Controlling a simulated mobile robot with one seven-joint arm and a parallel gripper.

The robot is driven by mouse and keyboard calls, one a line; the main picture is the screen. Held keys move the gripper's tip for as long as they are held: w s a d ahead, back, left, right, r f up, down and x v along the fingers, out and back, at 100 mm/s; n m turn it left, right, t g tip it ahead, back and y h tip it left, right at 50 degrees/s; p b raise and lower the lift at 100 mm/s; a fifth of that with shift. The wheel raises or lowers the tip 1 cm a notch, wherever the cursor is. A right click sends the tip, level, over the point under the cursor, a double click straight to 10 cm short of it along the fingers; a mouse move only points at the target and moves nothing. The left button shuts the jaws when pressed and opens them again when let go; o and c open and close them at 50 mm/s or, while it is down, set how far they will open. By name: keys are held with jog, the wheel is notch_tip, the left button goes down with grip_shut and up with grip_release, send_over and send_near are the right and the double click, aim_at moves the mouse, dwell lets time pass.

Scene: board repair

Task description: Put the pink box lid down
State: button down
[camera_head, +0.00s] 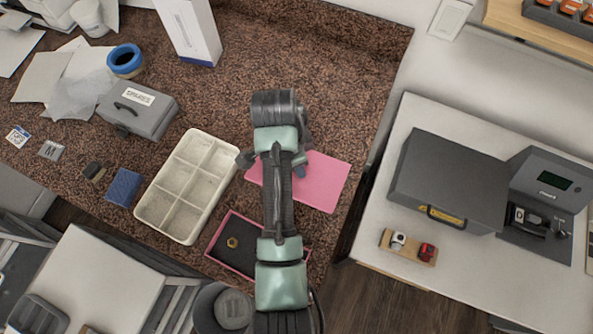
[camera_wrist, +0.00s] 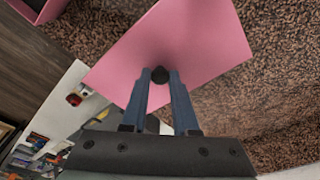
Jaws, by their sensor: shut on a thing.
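The pink box lid (camera_head: 325,185) is a flat pink panel over the right part of the brown speckled counter, partly hidden by my arm. In the wrist view the lid (camera_wrist: 195,40) has a dark round knob (camera_wrist: 160,75), and the two fingers of my gripper (camera_wrist: 160,82) are closed on that knob. In the head view my gripper (camera_head: 300,167) is at the lid's upper left part. I cannot tell whether the lid touches the counter. The pink box (camera_head: 217,238) stands open at the counter's front edge, with a gold ring-like piece (camera_head: 232,242) inside; my arm covers part of it.
A white sectioned tray (camera_head: 158,228) stands left of the pink box. A grey case (camera_head: 140,108), a blue tape roll (camera_head: 125,60) and a white carton (camera_head: 190,30) are farther left. The counter (camera_head: 345,75) is clear behind the lid. A white table (camera_head: 385,275) stands right, across a gap.

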jog(key=shift+f, duration=2.65)
jog(key=shift+f, duration=0.1)
jog(key=c, duration=0.7)
grip_release()
